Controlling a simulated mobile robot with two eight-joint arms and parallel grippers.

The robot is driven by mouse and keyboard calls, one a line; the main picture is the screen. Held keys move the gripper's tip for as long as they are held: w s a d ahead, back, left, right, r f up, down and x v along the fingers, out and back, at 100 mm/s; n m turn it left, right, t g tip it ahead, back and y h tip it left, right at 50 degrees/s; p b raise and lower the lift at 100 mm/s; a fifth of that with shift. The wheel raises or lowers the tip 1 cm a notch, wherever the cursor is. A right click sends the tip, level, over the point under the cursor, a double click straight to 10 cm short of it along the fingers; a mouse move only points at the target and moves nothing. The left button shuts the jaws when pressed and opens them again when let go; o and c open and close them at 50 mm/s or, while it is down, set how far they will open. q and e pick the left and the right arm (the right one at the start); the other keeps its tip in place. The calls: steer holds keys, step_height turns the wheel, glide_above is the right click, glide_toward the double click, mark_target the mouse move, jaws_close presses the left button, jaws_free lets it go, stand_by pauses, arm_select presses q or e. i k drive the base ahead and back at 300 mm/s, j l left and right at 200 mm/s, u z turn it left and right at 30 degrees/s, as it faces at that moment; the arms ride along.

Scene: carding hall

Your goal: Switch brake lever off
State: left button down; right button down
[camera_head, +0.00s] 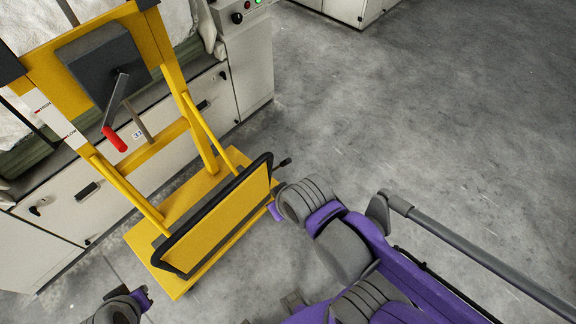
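A yellow lifting trolley (171,215) stands at the left of the head view. A short dark lever with a black knob (284,162) sticks out to the right beside the trolley's black tubular frame (207,212); it may be the brake lever, and its setting is unclear. A crank with a red handle (114,139) hangs from the grey box higher up. My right arm's end (274,211) is just below the knob, with a visible gap; its fingers are hidden. My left arm's end (143,298) is at the bottom left, apart from the trolley; its fingers are not distinguishable.
Cream machine cabinets (245,62) stand behind and left of the trolley, one with a lit green button (258,2). The trolley's low yellow base (178,284) reaches out over the floor. The grey concrete floor (430,110) is clear at the right.

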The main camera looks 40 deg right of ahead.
mark_target(286, 161)
steer(key=k+l+u, duration=0.1)
steer(key=k+l, duration=0.35)
steer(key=l, duration=0.3)
steer(key=k+l, duration=0.45)
steer(key=l, duration=0.2)
steer(key=k+l+u, duration=0.15)
steer(key=k+l, duration=0.3)
steer(key=l, duration=0.25)
steer(key=k+l+u, duration=0.1)
steer(key=k+l, duration=0.4)
steer(key=l, duration=0.15)
steer(key=k+l, duration=0.15)
steer(key=l, duration=0.2)
steer(key=k+l+u, duration=0.15)
steer(key=l, duration=0.15)
steer(key=i+l+u, duration=0.15)
steer(key=i+l, duration=0.15)
steer(key=i+l+u, duration=0.15)
steer(key=i+l, duration=0.2)
steer(key=i+l+u, duration=0.15)
steer(key=i+l, duration=0.25)
steer(key=i+l+u, duration=0.15)
steer(key=i+l, duration=0.2)
steer(key=i+l+u, duration=0.15)
steer(key=l, duration=0.4)
steer(key=i+l+u, duration=0.15)
steer(key=i+l, duration=0.25)
steer(key=k+z, duration=0.1)
steer(key=k, duration=0.2)
